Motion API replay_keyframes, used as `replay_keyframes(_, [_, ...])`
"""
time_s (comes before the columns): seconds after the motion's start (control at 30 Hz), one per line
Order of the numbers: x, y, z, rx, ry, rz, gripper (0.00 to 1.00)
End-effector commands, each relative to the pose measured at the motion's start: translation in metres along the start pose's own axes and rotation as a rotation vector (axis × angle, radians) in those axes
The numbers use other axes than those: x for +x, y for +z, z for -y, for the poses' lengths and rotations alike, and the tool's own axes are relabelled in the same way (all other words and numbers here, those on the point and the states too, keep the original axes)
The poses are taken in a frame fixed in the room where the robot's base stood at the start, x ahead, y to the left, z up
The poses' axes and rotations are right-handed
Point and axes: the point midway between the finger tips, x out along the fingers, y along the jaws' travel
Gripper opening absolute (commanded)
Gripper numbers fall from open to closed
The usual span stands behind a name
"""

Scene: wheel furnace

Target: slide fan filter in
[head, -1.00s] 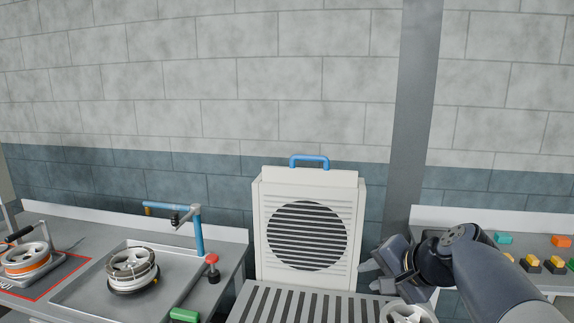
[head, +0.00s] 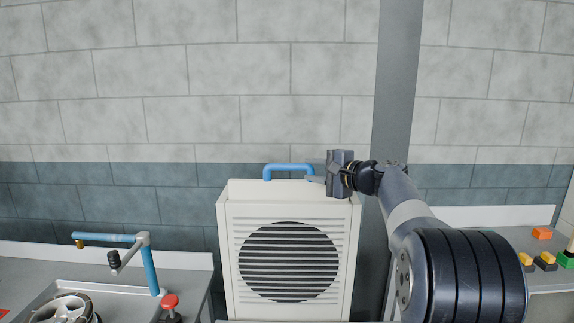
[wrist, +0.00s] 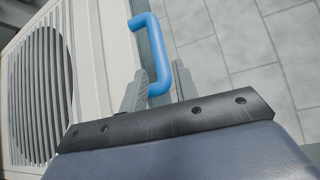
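The fan filter (head: 290,190) is a pale panel with a blue handle (head: 290,168) on its top edge. It stands upright in the cream fan housing (head: 229,255), its top part sticking out above the housing front. My gripper (head: 315,180) is at the right end of the handle, pointing left. In the wrist view, my gripper's two fingers (wrist: 158,88) are apart, with the near end of the blue handle (wrist: 148,30) between them. A gap shows beside the handle, so the fingers do not look closed on it. The filter's lower part is hidden inside the housing.
A sink bench with a blue tap (head: 150,270), a red knob (head: 170,301) and a wheel (head: 66,308) is at left. A bench with coloured buttons (head: 542,233) is at right. A grey wall post (head: 395,90) stands behind my arm.

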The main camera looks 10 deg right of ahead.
Motion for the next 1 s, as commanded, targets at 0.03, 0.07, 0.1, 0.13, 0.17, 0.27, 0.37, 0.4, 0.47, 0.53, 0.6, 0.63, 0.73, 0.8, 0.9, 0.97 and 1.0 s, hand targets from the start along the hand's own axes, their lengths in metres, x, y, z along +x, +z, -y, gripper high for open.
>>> replay_keyframes(0.03, [0.011, 0.002, 0.002, 0.002, 0.003, 0.004, 0.29])
replay_keyframes(0.07, [0.017, 0.001, 0.002, 0.003, 0.003, 0.004, 0.29])
replay_keyframes(0.1, [0.025, 0.001, 0.003, 0.002, 0.003, 0.004, 0.29])
replay_keyframes(0.13, [0.031, 0.002, 0.003, 0.002, 0.003, 0.004, 0.29])
replay_keyframes(0.17, [0.037, 0.002, 0.002, 0.002, 0.004, 0.004, 0.29])
replay_keyframes(0.27, [0.055, 0.002, 0.002, 0.001, 0.004, 0.003, 0.29])
replay_keyframes(0.37, [0.069, 0.001, 0.002, 0.000, 0.003, 0.002, 0.29])
replay_keyframes(0.4, [0.073, 0.001, 0.002, 0.000, 0.003, 0.002, 0.29])
replay_keyframes(0.47, [0.079, 0.001, 0.001, 0.001, 0.003, 0.002, 0.29])
replay_keyframes(0.53, [0.083, 0.001, 0.001, 0.000, 0.002, 0.001, 0.29])
replay_keyframes(0.6, [0.085, 0.001, 0.000, 0.000, 0.002, 0.000, 0.29])
replay_keyframes(0.63, [0.085, 0.001, 0.000, 0.000, 0.002, 0.000, 0.29])
replay_keyframes(0.73, [0.086, 0.001, -0.001, 0.000, 0.002, 0.000, 0.29])
replay_keyframes(0.8, [0.085, 0.001, -0.001, 0.000, 0.002, 0.000, 0.29])
replay_keyframes(0.9, [0.085, 0.001, -0.001, 0.000, 0.002, 0.000, 0.25])
replay_keyframes(0.97, [0.085, 0.001, -0.001, 0.000, 0.002, 0.000, 0.20])
replay_keyframes(1.0, [0.085, 0.001, -0.001, 0.000, 0.002, 0.000, 0.16])
